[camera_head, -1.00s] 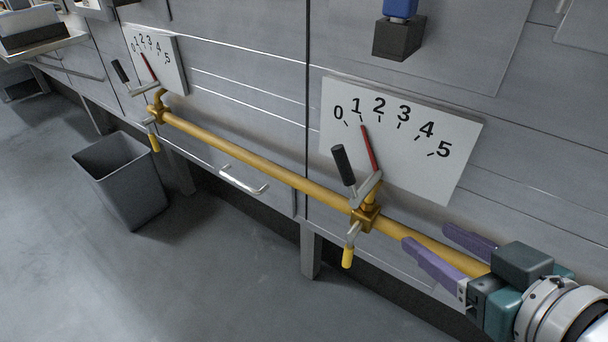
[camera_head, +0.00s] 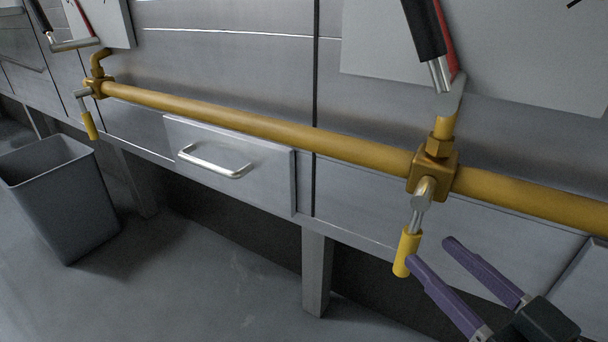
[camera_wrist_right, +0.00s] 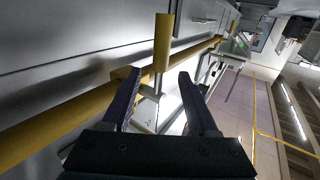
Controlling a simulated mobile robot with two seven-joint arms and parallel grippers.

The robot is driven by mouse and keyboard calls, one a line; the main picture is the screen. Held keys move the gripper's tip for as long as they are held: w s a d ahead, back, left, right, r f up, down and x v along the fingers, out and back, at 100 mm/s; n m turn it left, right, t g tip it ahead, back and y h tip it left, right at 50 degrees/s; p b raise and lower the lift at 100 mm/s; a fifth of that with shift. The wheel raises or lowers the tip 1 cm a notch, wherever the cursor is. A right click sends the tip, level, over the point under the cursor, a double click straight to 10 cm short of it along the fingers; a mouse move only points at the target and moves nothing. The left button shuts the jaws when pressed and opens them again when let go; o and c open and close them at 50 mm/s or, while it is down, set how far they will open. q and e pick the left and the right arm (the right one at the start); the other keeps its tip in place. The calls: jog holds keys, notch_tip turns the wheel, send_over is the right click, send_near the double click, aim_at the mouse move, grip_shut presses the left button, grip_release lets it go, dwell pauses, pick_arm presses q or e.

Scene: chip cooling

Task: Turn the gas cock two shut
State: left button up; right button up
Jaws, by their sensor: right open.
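The nearer gas cock (camera_head: 432,174) is a brass valve on the yellow pipe. Its metal lever with a yellow grip (camera_head: 407,252) hangs down, slightly tilted. No label shows which cock is number two. My right gripper (camera_head: 431,251) is open and empty, its purple fingers just right of and below the yellow grip, close to it. In the right wrist view, the yellow grip (camera_wrist_right: 163,42) stands ahead, between the lines of the open fingers (camera_wrist_right: 157,78). Whether they touch is unclear. A farther cock (camera_head: 96,88) with a hanging yellow grip is at left. My left gripper is out of view.
The yellow pipe (camera_head: 270,126) runs along the grey cabinet front. A black-handled lever (camera_head: 424,32) rises above the nearer cock, before a white dial plate (camera_head: 530,62). A drawer handle (camera_head: 212,162) sticks out. A grey bin (camera_head: 62,195) stands on open floor at left.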

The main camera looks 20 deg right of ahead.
jog(key=shift+w+f, duration=0.1)
jog(key=shift+w, duration=0.25)
jog(key=w+a+b, duration=0.1)
jog(key=w+b, duration=0.2)
jog(key=w, duration=0.5)
grip_shut()
dwell(1.0)
